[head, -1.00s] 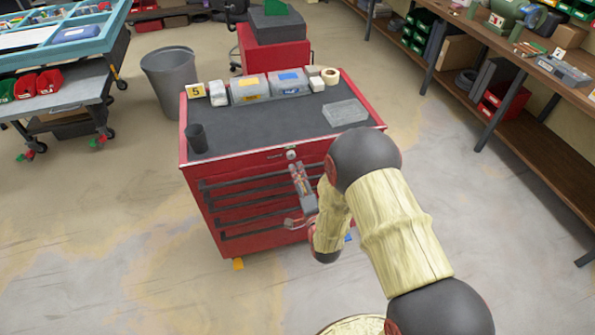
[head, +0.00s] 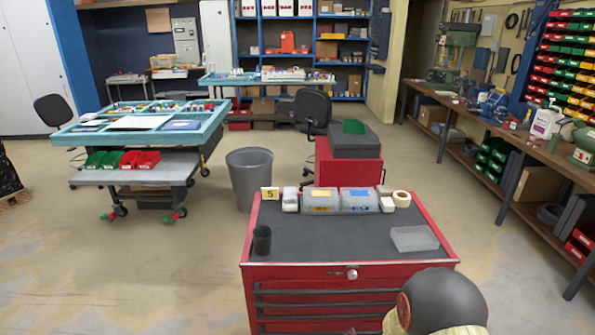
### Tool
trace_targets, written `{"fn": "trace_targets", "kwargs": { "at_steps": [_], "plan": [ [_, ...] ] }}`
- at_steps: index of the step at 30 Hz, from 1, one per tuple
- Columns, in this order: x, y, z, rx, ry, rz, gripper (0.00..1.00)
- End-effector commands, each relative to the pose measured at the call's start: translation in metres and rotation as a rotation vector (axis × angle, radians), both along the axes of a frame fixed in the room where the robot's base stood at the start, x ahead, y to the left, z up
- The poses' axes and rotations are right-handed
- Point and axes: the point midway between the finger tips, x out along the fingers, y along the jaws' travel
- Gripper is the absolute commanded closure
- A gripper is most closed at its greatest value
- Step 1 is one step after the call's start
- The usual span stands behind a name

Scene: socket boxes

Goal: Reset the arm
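My arm (head: 447,301) shows only at the bottom right, as a dark rounded joint with a bit of pale link below it. It is in front of the right front corner of the red tool cabinet (head: 300,270). My gripper is below the picture and out of view, so its state and anything in it are hidden.
On the cabinet's dark top are a black cup (head: 262,240), two lidded clear boxes (head: 321,201), a tape roll (head: 401,199) and an empty clear tray (head: 414,239). A grey bin (head: 250,180) stands behind left. A workbench (head: 510,145) runs along the right.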

Motion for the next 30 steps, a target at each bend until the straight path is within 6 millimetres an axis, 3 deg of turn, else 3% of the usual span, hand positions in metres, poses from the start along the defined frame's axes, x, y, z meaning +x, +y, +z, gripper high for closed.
{"fn": "trace_targets", "kwargs": {
  "at_steps": [5, 11, 17, 21, 27, 30],
  "plan": [
    [-0.037, 0.0, -0.005, -0.152, 0.27, 0.141, 0.58],
    [-0.084, 0.0, 0.034, -0.278, 0.514, 0.334, 0.58],
    [-0.142, 0.0, 0.112, -0.367, 0.689, 0.539, 0.58],
    [-0.192, 0.001, 0.184, -0.416, 0.761, 0.672, 0.58],
    [-0.254, 0.002, 0.277, -0.473, 0.742, 0.758, 0.58],
    [-0.268, 0.002, 0.316, -0.503, 0.661, 0.734, 0.58]
  ]
}}
